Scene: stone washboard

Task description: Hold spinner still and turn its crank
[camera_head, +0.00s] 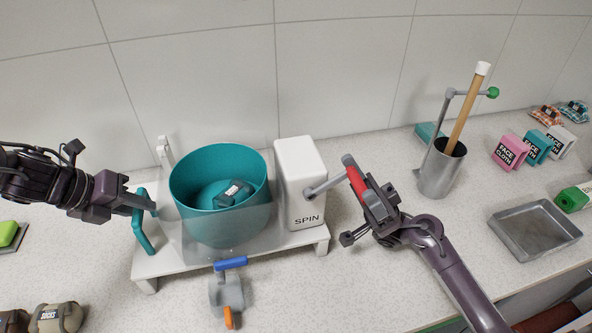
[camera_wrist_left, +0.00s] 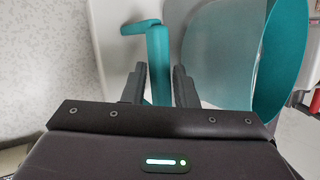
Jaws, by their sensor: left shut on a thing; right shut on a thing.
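The spinner is a white stand (camera_head: 172,262) with a teal drum (camera_head: 215,160) and a white box marked SPIN (camera_head: 301,180) at its right. A dark item (camera_head: 233,194) lies inside the drum. My left gripper (camera_head: 150,207) is shut on the teal handle (camera_head: 142,232) at the stand's left side; the handle also shows between the fingers in the left wrist view (camera_wrist_left: 158,60). The crank, a grey arm (camera_head: 325,185) with a red grip (camera_head: 353,176), sticks out from the box's right side. My right gripper (camera_head: 366,192) is shut on the red grip, and its fingers are partly hidden.
A grey valve-like fitting with a blue lever (camera_head: 231,263) stands in front of the spinner. A metal cup (camera_head: 441,170) holding a wooden stick, and a metal tray (camera_head: 535,229), are to the right. The wall is close behind. Counter between spinner and cup is partly clear.

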